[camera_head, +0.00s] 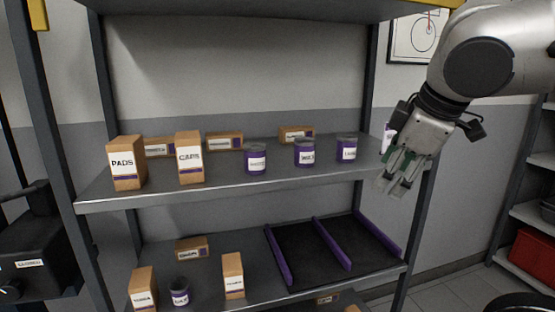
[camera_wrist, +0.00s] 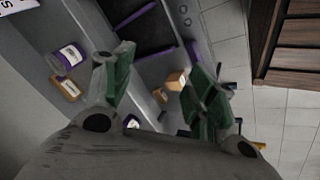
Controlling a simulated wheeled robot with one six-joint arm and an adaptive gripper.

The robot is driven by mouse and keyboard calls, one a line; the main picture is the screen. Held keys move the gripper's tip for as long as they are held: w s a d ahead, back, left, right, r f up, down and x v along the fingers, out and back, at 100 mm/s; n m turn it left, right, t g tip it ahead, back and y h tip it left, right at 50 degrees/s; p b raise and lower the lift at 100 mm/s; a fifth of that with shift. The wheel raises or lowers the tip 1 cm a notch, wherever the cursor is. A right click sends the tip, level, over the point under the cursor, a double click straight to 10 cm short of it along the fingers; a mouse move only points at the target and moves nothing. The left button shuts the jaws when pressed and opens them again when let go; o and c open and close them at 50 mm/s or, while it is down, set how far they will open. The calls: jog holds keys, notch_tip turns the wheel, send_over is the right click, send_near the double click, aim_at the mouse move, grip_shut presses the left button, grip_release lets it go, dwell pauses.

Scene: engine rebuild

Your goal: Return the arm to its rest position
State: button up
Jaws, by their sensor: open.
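My arm reaches in from the upper right in the head view, and my gripper (camera_head: 398,172) hangs pointing down at the right front of the upper shelf (camera_head: 225,188). Its fingers are apart with nothing between them. In the wrist view, the green-padded fingers of my gripper (camera_wrist: 165,95) are spread, with the shelving and floor beyond them. A white and purple container (camera_head: 387,137) on the upper shelf is partly hidden behind my gripper.
Purple tins (camera_head: 304,153) and cardboard boxes, including a PADS box (camera_head: 126,163), stand on the upper shelf. A black tray with purple dividers (camera_head: 331,243) lies on the lower shelf. A rack post (camera_head: 422,215) is close to my gripper. A red bin (camera_head: 532,258) sits far right.

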jog(key=s+d+f+m, duration=0.2)
jog(key=d+f+m, duration=0.1)
jog(key=d+m, duration=0.3)
jog(key=s+d+f+m+g+h, duration=0.1)
jog(key=s+d+f+m, duration=0.2)
jog(key=d+m, duration=0.3)
jog(key=d, duration=0.3)
jog(key=shift+s+d+f+m, duration=0.3)
jog(key=shift+d+f, duration=0.1)
